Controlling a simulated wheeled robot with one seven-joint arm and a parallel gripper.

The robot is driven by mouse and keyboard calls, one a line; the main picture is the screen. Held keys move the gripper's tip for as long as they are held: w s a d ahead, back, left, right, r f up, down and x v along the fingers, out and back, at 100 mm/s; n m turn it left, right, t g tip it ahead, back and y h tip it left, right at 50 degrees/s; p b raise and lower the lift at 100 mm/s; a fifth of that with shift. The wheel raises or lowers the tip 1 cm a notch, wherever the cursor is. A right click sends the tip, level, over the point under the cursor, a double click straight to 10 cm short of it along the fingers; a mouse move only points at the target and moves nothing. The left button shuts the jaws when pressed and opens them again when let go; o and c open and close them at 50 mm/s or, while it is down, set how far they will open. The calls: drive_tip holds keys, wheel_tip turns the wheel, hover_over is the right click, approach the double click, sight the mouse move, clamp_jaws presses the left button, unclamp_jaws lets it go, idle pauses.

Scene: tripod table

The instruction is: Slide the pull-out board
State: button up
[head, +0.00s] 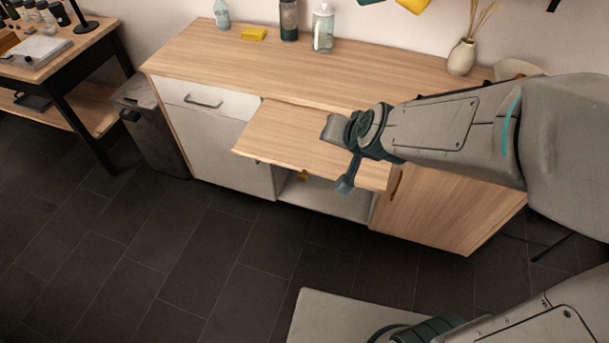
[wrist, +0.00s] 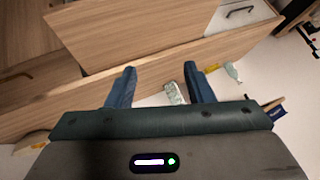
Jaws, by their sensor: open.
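The pull-out board (head: 285,138) is a light wood panel standing out from under the countertop, above an open cabinet bay. In the wrist view the board (wrist: 135,32) fills the upper part, beyond my fingertips. My gripper (head: 339,157) is open over the right part of the board, with one finger above the panel and the other near its front edge. It hides part of the board's right side. In the wrist view my gripper (wrist: 161,76) has nothing between its two fingers. I cannot tell whether a finger touches the board.
The wooden countertop (head: 215,58) carries a yellow sponge (head: 254,34), a dark bottle (head: 289,20), a clear bottle (head: 323,28) and a vase (head: 461,57). A white drawer (head: 210,98) is left of the board, and a wooden door (head: 440,205) is right. Dark floor in front is free.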

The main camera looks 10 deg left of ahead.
drive_tip(key=a+f+t+b, duration=0.1)
drive_tip(key=a+f+b, duration=0.2)
drive_tip(key=a+f, duration=0.4)
drive_tip(key=t+h+b, duration=0.6)
drive_tip(key=t+b, duration=0.3)
drive_tip(key=t, duration=0.1)
approach(301, 178)
drive_tip(key=shift+m, duration=0.3)
drive_tip(key=w, duration=0.6)
drive_tip(key=w+d, duration=0.1)
drive_tip(key=w, duration=0.2)
drive_tip(key=shift+r, duration=0.2)
clamp_jaws()
drive_tip(key=shift+w+a, duration=0.1)
